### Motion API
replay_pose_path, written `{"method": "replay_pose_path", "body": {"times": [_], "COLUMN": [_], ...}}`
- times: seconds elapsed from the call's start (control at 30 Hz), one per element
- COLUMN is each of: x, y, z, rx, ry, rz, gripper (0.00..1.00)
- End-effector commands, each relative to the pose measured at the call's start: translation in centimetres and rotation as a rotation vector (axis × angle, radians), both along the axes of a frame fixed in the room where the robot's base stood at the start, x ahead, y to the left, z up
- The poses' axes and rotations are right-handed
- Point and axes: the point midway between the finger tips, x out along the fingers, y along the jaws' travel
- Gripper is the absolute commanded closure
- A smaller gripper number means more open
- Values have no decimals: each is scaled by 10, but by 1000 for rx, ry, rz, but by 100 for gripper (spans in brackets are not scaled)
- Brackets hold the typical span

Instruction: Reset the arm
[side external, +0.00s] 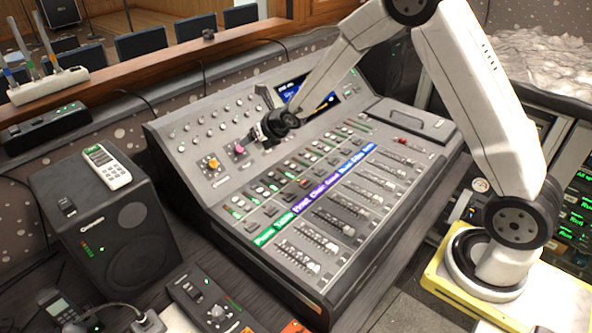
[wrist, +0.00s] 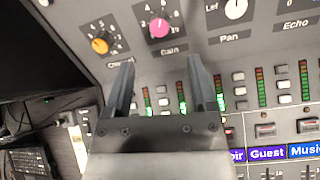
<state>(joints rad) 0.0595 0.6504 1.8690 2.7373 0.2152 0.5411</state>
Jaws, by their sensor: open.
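My arm reaches over the mixing console (side external: 165,135) from the right. My gripper (side external: 258,133) is above the upper part of the console, near the pink knob (side external: 239,149). In the wrist view my gripper (wrist: 160,80) shows two dark fingers spread apart with nothing between them. The fingertips point toward the row with the pink Gain knob (wrist: 159,28), the orange knob (wrist: 100,45) and the white Pan knob (wrist: 235,9). The faders (side external: 340,219) run along the console's lower part under coloured labels. Whether the fingers touch the panel is not clear.
A black speaker (side external: 110,225) with a white remote (side external: 107,166) on top stands left of the console. A small control box (side external: 208,300) sits at the front. A wooden ledge (side external: 190,48) runs behind. A lit screen (side external: 305,95) is at the console's back.

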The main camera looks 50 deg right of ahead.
Motion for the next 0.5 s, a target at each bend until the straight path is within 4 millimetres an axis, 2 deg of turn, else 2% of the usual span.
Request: {"method": "replay_pose_path", "body": {"times": [0.27,0.5], "x": [-10,-31], "y": [8,22], "z": [6,15], "rx": [-95,-284], "ry": [-3,-7], "rz": [134,401], "gripper": [27,27]}}
